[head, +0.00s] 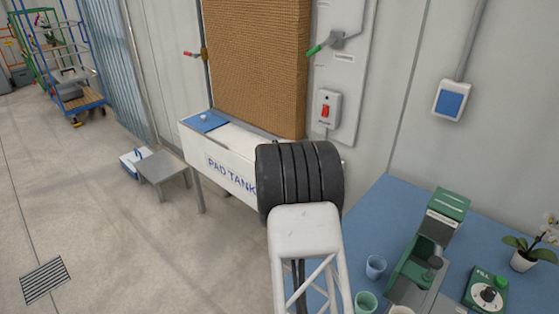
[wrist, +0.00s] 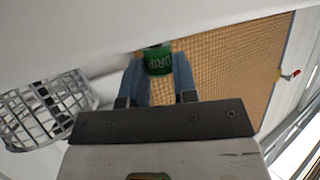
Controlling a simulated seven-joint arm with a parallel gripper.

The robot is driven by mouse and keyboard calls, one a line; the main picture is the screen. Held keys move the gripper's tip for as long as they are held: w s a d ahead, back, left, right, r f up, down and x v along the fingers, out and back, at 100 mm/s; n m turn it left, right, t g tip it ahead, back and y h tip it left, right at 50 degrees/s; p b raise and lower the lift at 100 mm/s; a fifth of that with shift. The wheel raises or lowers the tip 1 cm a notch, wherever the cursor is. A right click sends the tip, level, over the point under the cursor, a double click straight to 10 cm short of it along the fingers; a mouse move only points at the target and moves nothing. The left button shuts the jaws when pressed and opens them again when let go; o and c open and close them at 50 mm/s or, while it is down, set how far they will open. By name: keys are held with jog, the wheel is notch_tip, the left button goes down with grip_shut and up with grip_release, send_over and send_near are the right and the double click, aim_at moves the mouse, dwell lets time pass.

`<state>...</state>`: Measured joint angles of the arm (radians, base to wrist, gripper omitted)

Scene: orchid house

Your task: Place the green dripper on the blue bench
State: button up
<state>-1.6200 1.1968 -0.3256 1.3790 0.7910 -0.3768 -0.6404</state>
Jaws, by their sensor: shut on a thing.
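The dripper's upper end is cut off by a white surface across the top of that view. In the head view, my gripper and the dripper are hidden behind my arm. The blue bench (head: 378,222) is at the lower right of the head view, to the right of my arm.
On the bench stand a blue cup (head: 375,266), a green cup (head: 366,302), a green machine (head: 432,235), a green dial box (head: 486,290) and a potted plant (head: 523,260). The bench's back left part is bare. A white pad tank (head: 225,160) stands left of the bench.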

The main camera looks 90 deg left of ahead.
jog(key=o, duration=0.9)
jog(key=shift+r, duration=0.15)
jog(key=shift+v, duration=3.65)
jog(key=shift+d, duration=0.1)
jog(key=shift+o, duration=0.5)
